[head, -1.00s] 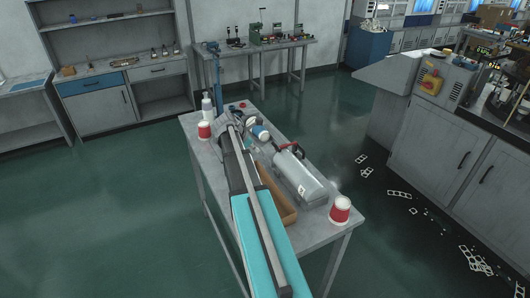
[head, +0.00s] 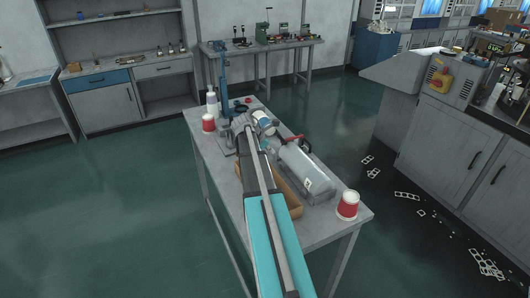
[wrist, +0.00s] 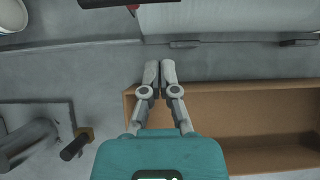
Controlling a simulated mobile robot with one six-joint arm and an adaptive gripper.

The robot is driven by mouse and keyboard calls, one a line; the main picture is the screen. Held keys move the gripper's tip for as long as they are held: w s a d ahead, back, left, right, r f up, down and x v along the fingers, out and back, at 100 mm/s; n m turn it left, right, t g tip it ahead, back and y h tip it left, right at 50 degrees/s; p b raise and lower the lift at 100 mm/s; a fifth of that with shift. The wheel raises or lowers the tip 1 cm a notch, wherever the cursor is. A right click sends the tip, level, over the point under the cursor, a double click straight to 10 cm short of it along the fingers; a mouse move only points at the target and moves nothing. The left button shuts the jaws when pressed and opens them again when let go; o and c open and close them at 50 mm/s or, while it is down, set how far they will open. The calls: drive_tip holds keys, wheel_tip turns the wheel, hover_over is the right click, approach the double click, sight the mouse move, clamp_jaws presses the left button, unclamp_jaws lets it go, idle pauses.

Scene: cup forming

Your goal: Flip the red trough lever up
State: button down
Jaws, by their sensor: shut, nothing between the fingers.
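A red lever (head: 291,139) with a dark curved part beside it shows at the far end of a pale grey rounded body (head: 306,170) on the table. In the wrist view the pale body (wrist: 225,15) fills the top edge, and only a small red bit (wrist: 133,8) shows by a dark bar (wrist: 115,2). My gripper (wrist: 160,64) is shut and empty, its fingertips together just below that body in the picture, over the left end of a brown open box (wrist: 235,136). I cannot tell whether the fingertips touch anything.
A grey fixture (wrist: 30,143) lies left of my gripper in the wrist view.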

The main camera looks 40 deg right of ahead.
drive_tip(key=shift+b+x, duration=0.85)
drive_tip(key=shift+x, duration=0.45)
drive_tip(key=shift+d+r+p, duration=0.1)
drive_tip(key=shift+r+p, duration=0.4)
drive_tip(key=shift+p, duration=0.05)
drive_tip(key=shift+s+d+r+p, duration=0.15)
drive_tip(key=shift+d+r+p, duration=0.3)
drive_tip(key=shift+r+p, duration=0.25)
drive_tip(key=shift+s+d+r+p, duration=0.1)
drive_tip(key=shift+d+r+p, duration=0.3)
drive_tip(key=shift+r+p, duration=0.25)
